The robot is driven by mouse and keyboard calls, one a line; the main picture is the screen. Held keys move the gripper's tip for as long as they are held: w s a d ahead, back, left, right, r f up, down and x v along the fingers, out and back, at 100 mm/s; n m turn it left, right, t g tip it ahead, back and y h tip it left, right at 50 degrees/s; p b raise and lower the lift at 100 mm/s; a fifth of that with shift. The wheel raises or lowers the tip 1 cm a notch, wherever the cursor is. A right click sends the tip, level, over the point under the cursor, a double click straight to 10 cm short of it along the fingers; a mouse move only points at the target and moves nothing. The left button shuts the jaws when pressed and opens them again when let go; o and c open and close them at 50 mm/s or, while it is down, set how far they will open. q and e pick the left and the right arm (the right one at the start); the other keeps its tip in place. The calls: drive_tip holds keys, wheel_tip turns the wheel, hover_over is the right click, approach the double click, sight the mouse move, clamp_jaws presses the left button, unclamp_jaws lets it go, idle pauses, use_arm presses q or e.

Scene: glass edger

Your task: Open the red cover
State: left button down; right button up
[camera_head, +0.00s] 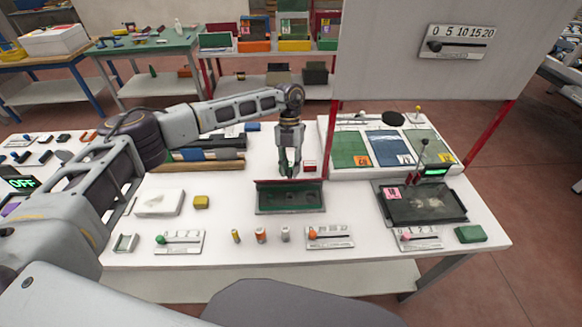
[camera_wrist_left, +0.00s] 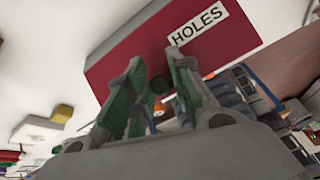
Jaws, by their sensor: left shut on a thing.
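The red cover (camera_head: 266,184) stands raised along the back edge of a green tray (camera_head: 290,210), and the dark inside of the tray shows. In the left wrist view the cover is a broad red panel (camera_wrist_left: 125,65) with a white label reading HOLES. My left gripper (camera_head: 289,172) points down at the cover's upper edge. In the wrist view its green-padded fingers (camera_wrist_left: 158,85) are close around a small dark round part, seemingly the cover's knob. The exact contact is partly hidden by the fingers. My right gripper is not in view.
Sliders (camera_head: 330,236) and several small cylinders line the table's front. A yellow block (camera_head: 201,202) and white block (camera_head: 160,203) lie left. A dark tray (camera_head: 422,202) stands right. A big pale panel (camera_head: 440,80) hangs above the table's right back.

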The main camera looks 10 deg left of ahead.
use_arm(q)
drive_tip(key=shift+a+f, duration=0.4)
drive_tip(key=shift+f, duration=0.05)
drive_tip(key=c, duration=1.6)
unclamp_jaws()
drive_tip(key=shift+o, duration=1.2)
drive_tip(key=shift+w, duration=0.1)
drive_tip(key=shift+o, duration=0.3)
drive_tip(key=shift+w+a, duration=0.1)
drive_tip(key=shift+w, duration=0.1)
drive_tip(key=shift+s+d+r, duration=0.1)
drive_tip(key=shift+d+r, duration=0.05)
drive_tip(key=shift+d, duration=0.05)
drive_tip(key=v, duration=1.2)
drive_tip(key=shift+d, duration=0.1)
